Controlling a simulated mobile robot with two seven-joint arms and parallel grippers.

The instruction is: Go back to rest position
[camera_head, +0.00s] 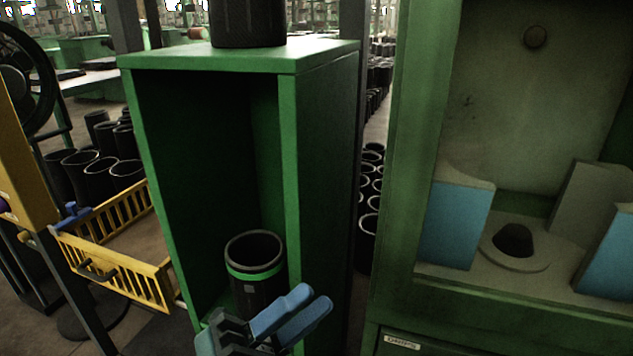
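My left gripper (314,298) is at the bottom centre, with two blue fingers pointing up and to the right. They lie nearly side by side, and I cannot tell how wide the gap between them is. No object shows between them. A black rubber sleeve (258,292) with a green band stands upright in the open green cabinet (318,160), just behind the fingers, which hide part of its lower end. Whether they touch it is unclear. Another black sleeve (248,22) stands on top of the cabinet, cut off by the picture edge. My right gripper is not in view.
A green machine (409,180) with blue-sided blocks (457,225) around a round base (514,250) stands at right. A yellow rack (112,270) is at left. Many black sleeves (98,180) stand on the floor behind. A dark post stands between cabinet and machine.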

